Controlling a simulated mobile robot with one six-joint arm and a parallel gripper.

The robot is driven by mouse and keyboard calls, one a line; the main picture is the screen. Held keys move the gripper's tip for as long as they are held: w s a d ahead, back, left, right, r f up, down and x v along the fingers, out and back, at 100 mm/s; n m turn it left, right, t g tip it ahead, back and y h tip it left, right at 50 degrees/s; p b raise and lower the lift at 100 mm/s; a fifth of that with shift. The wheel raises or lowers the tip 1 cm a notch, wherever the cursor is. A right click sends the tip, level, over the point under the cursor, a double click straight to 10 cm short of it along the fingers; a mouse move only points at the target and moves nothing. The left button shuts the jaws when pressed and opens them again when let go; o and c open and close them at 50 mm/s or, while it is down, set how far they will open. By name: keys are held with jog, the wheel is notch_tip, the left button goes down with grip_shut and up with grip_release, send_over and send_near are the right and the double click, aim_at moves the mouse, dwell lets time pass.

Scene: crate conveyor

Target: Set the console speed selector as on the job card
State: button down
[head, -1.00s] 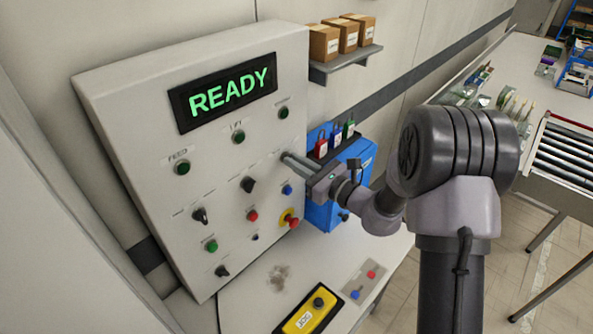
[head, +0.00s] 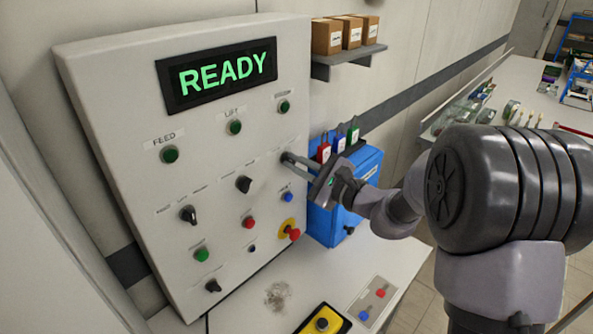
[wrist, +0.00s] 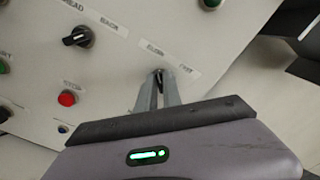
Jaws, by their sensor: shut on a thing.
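The speed selector (wrist: 158,76) is a small dark knob on the pale console (head: 120,95), with labels that look like SLOW and FAST above it in the wrist view. My gripper (wrist: 158,92) is shut on this knob, one finger on each side. In the head view my gripper (head: 288,160) reaches the panel's right edge from the right, and its fingers hide the knob. Which label the knob points at cannot be told. The console display (head: 216,75) reads READY in green. I cannot make out a job card.
Other selectors, such as a black one (head: 244,185), and several round buttons are on the panel. A red emergency button (head: 294,234) sits below my gripper. A blue box (head: 330,222) with padlocks stands just right of the panel. A yellow pendant (head: 318,322) lies on the table.

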jog(key=shift+f, duration=0.1)
dwell(0.3)
jog(key=c, duration=1.5)
grip_release()
jog(key=p+v, duration=0.2)
jog(key=v, duration=1.5)
jog(key=shift+d, duration=0.2)
jog(key=shift+s, duration=0.1)
